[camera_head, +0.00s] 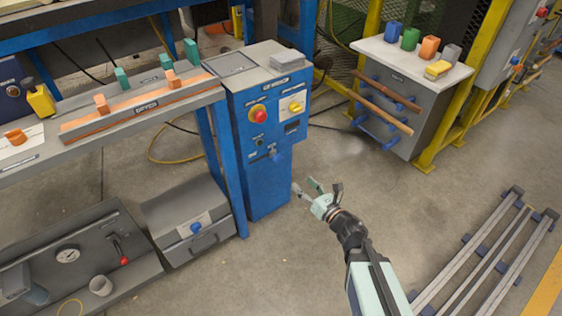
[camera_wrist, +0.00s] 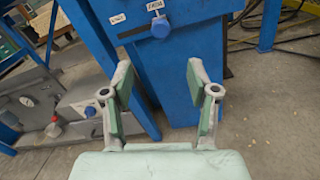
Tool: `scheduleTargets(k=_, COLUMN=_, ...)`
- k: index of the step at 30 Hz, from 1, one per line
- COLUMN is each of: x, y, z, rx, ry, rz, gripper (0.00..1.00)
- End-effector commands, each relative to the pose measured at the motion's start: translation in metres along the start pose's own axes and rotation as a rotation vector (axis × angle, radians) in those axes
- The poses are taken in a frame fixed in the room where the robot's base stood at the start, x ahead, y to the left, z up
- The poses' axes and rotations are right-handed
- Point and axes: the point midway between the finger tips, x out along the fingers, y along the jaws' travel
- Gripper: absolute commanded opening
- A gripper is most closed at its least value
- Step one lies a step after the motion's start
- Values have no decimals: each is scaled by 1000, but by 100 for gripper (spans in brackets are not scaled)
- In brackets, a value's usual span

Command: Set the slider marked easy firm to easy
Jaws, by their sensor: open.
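The blue cabinet (camera_head: 262,188) stands at the middle of the head view. Low on its front panel is a small blue knob (camera_head: 277,154) beside small white labels; I take it for the slider, but the lettering is too small to read there. In the wrist view the blue knob (camera_wrist: 160,27) sits at the right end of a dark slot (camera_wrist: 132,33), with one white label at the left and one above the knob. My gripper (camera_head: 318,188) is open and empty, in front of the cabinet and apart from it. Its fingers (camera_wrist: 160,80) show below the knob in the wrist view.
Above the knob are a red button (camera_head: 259,115) and a yellow switch (camera_head: 294,106). A workbench (camera_head: 60,150) with coloured blocks is at left, a grey box (camera_head: 188,220) below it. A grey stand (camera_head: 400,90) and floor rails (camera_head: 485,255) are at right. Floor around my gripper is clear.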

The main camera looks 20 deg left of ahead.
Motion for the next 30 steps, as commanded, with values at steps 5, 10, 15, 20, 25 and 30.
scheduleTargets(k=5, x=36, y=-2, z=-2, rx=0, ry=-1, rz=3, gripper=59)
scheduleTargets(k=10, x=70, y=-2, z=-2, rx=1, ry=-1, rz=1, gripper=59)
scheduleTargets(k=15, x=104, y=-2, z=-1, rx=1, ry=-2, rz=1, gripper=59)
scheduleTargets(k=20, x=130, y=-1, z=-1, rx=1, ry=-1, rz=0, gripper=59)
scheduleTargets(k=25, x=147, y=-2, z=-1, rx=2, ry=-1, rz=-1, gripper=59)
scheduleTargets(k=30, x=154, y=-1, z=-1, rx=2, ry=-1, rz=-1, gripper=59)
